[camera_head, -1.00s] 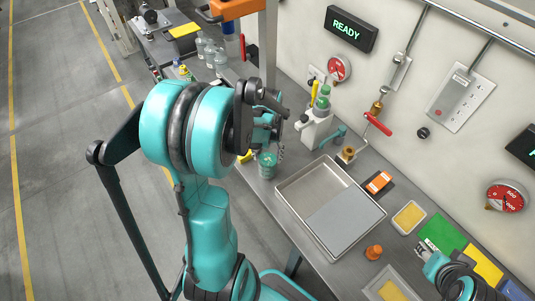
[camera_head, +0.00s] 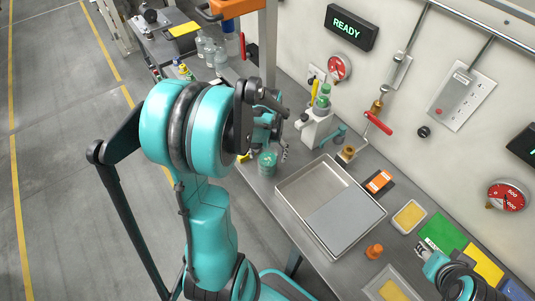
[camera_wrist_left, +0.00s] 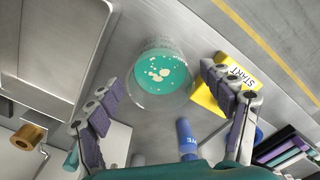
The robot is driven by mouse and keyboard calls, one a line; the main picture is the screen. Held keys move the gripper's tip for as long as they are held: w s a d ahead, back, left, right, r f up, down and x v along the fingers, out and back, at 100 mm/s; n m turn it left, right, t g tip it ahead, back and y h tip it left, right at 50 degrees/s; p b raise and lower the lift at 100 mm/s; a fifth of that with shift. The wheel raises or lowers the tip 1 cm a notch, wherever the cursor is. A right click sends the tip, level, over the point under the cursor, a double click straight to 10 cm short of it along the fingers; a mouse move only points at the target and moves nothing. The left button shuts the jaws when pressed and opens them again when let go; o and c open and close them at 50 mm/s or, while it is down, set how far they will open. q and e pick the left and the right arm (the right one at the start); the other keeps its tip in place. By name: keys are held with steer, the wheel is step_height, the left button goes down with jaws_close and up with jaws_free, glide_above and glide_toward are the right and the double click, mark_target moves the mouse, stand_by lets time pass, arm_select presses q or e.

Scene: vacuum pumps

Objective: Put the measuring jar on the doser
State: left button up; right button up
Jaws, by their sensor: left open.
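The likely measuring jar, a clear round vessel with teal contents and pale flecks (camera_head: 267,164), stands on the bench left of the metal tray. In the left wrist view the jar (camera_wrist_left: 162,72) lies ahead, between the spread fingertips. My left gripper (camera_wrist_left: 163,84) is open and empty, with a finger on either side of the view. In the head view the left gripper (camera_head: 275,143) is mostly hidden behind its teal arm, just above the jar. The likely doser, a white stand with a green bottle (camera_head: 317,124), is by the wall. My right gripper (camera_head: 421,249) is at the lower right, jaws unclear.
A metal tray (camera_head: 330,213) lies right of the jar. A yellow START block (camera_wrist_left: 229,92) and a blue-capped bottle (camera_wrist_left: 187,138) are close to the left fingers. A red-handled valve (camera_head: 377,122) projects from the wall.

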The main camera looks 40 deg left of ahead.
arm_select(q)
steer(key=shift+r, duration=0.1)
step_height(320, 180, up, 12)
stand_by(0.5)
jaws_close()
stand_by(0.3)
stand_by(1.1)
steer(key=s+d+f+m+t+b, duration=0.3)
steer(key=d+f+b, duration=0.1)
steer(key=d, duration=0.4)
steer(key=s+d+f+m+t+b, duration=0.2)
steer(key=s+d+f+t+b, duration=0.1)
steer(key=d, duration=0.6)
step_height(320, 180, down, 2)
steer(key=t+b, duration=0.1)
steer(key=b, duration=0.1)
steer(key=shift+m+b, duration=0.4)
